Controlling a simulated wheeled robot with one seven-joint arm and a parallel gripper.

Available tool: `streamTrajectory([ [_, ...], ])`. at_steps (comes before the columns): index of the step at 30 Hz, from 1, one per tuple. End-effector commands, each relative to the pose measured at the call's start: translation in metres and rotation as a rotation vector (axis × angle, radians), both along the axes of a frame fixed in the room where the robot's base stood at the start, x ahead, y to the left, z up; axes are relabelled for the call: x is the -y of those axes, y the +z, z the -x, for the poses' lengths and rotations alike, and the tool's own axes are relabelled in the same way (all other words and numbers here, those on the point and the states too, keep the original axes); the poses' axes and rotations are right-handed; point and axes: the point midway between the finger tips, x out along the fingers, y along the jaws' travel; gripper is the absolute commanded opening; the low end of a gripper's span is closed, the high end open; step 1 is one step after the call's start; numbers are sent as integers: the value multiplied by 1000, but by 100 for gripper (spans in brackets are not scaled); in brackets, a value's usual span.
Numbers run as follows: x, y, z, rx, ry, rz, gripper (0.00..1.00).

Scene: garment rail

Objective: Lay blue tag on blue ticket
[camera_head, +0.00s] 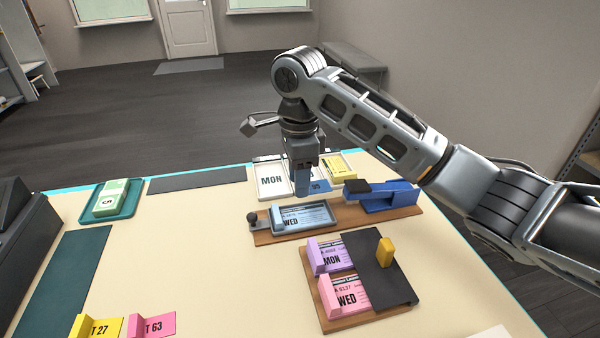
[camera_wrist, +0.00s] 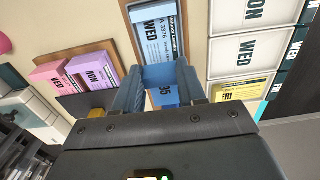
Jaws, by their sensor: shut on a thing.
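The blue ticket (camera_head: 303,215), marked WED, lies in a frame on a wooden board (camera_head: 265,238) at mid table. It also shows in the wrist view (camera_wrist: 158,30), beyond the fingertips. My gripper (camera_head: 303,190) points down just behind the ticket, near the white tray. It is shut on the blue tag (camera_head: 319,186), whose number 35 shows. In the wrist view the blue tag (camera_wrist: 165,96) sits between the two fingers, apart from the ticket in the picture. The fingers hide part of the tag, and its height above the table is hard to tell.
A white tray (camera_head: 256,160) with MON and WED cells and a yellow tag (camera_head: 338,168) stands behind. A blue lever-like device (camera_head: 385,197) is right of the ticket. A second board (camera_head: 335,325) holds purple and pink tags and a black plate (camera_head: 380,270).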

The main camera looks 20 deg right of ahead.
Motion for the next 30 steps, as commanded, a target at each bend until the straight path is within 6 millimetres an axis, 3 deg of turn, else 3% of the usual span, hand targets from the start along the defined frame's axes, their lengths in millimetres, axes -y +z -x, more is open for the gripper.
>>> streamTrajectory([
  [16,1,-50,0,0,0,1,13],
  [30,0,-68,0,0,-1,0,13],
])
